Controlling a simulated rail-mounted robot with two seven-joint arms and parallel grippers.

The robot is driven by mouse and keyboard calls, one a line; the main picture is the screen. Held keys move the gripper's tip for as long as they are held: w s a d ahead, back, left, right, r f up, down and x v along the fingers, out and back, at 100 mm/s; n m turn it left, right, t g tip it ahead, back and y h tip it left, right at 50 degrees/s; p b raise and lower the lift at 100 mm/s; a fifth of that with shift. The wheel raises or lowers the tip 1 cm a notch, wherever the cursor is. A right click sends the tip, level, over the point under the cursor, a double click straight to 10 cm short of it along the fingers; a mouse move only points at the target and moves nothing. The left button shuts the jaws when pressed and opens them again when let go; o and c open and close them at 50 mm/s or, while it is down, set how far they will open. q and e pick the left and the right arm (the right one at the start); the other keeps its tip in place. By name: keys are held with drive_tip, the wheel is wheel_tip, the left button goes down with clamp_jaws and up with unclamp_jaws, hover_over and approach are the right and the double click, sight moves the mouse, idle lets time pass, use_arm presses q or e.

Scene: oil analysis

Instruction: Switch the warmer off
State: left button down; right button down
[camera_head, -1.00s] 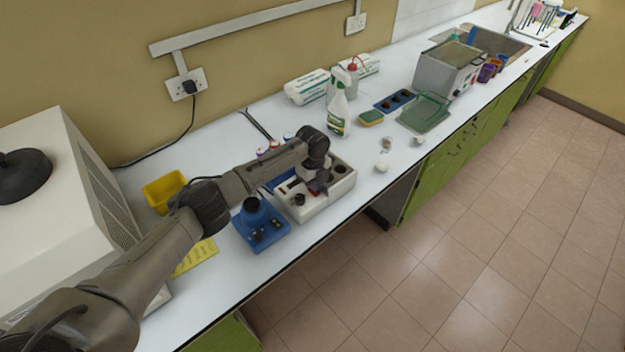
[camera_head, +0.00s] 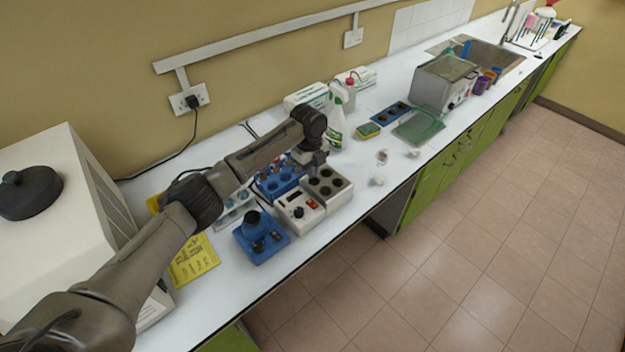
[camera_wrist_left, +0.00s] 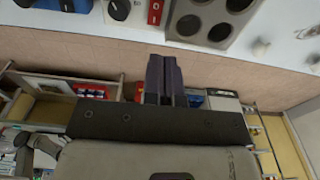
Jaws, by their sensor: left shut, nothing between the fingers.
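The warmer (camera_head: 338,199) is a white block with a grey top holding several round wells, on the bench front. Its lower panel has a black knob (camera_head: 298,212) and a small red switch (camera_head: 312,204). The wrist view shows the warmer (camera_wrist_left: 180,32) at the top edge, with the knob (camera_wrist_left: 118,9) and red switch (camera_wrist_left: 155,12) partly cut off. I cannot tell the switch's position. My left gripper (camera_head: 312,166) is above the back of the warmer, apart from the switch. Its fingers (camera_wrist_left: 166,76) are shut and empty. My right gripper is not in view.
A blue device (camera_head: 262,238) stands left of the warmer, and a blue rack (camera_head: 278,180) behind it. A yellow sheet (camera_head: 193,260) lies at left. The bench front edge is close to the warmer.

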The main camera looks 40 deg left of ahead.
use_arm(q)
drive_tip(key=shift+r, duration=0.95)
